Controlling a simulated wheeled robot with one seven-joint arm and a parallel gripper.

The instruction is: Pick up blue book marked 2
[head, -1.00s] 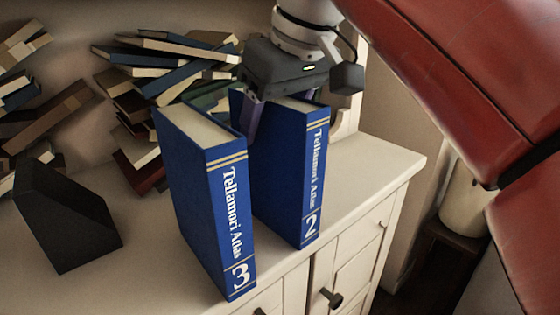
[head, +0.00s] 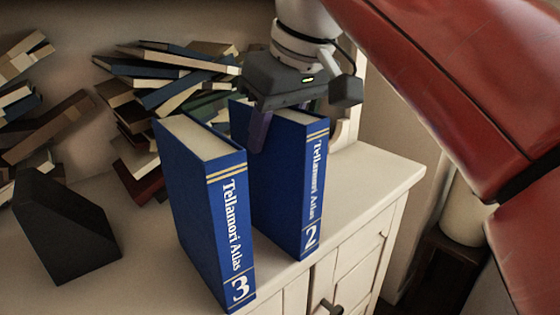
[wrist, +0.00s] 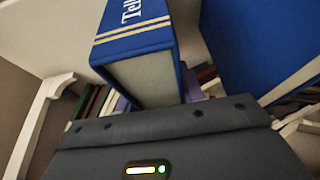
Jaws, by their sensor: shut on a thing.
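The blue book marked 2 (head: 312,200) stands upright on the white cabinet top, its gold-banded spine facing the front. My gripper (head: 288,122) reaches down over it from above, and its purple fingers are shut on the two covers near the top. The far finger is mostly hidden behind the book. In the wrist view the same book (wrist: 140,70) sits between the fingers. The book's base appears to rest on the cabinet.
A matching blue book marked 3 (head: 225,220) stands close on the left, and also shows in the wrist view (wrist: 260,45). A black bookend (head: 65,230) is further left. Several books (head: 160,80) lie piled behind. The cabinet top (head: 375,170) is clear to the right.

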